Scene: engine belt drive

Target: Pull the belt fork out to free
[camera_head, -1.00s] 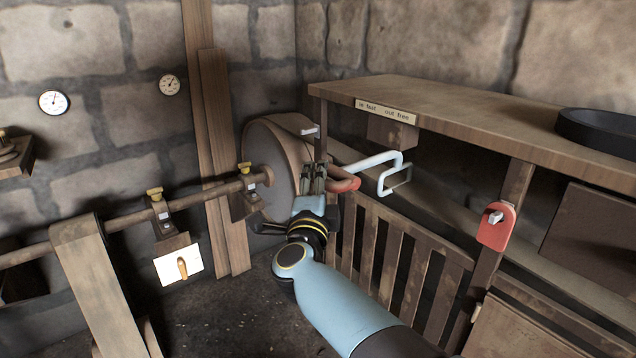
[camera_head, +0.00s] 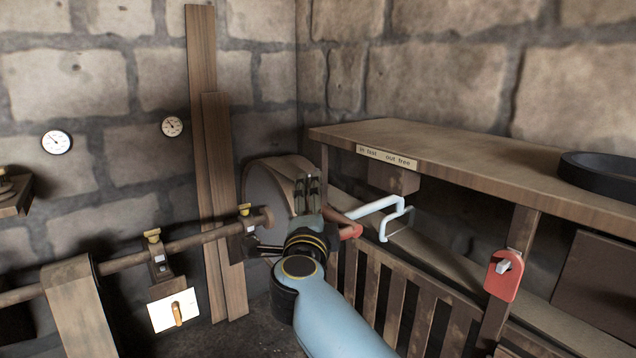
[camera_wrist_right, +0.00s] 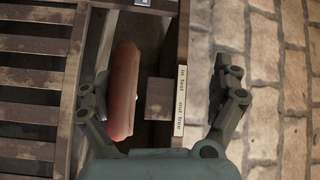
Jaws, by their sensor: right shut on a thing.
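The belt fork shows as a pale blue bent bar (camera_head: 376,208) with a red handle (camera_head: 350,231) at its near end, under the shelf. A small sign above it (camera_head: 388,157) reads "in fast" and "out free". My right gripper (camera_head: 308,184) is at the left of the handle, fingers up in the head view, and hides part of it. My left gripper is not in view.
A wooden shelf (camera_head: 470,165) runs above the fork, with a slatted rail (camera_head: 390,300) below. A large pulley drum (camera_head: 268,190) and shaft (camera_head: 195,241) stand at left.

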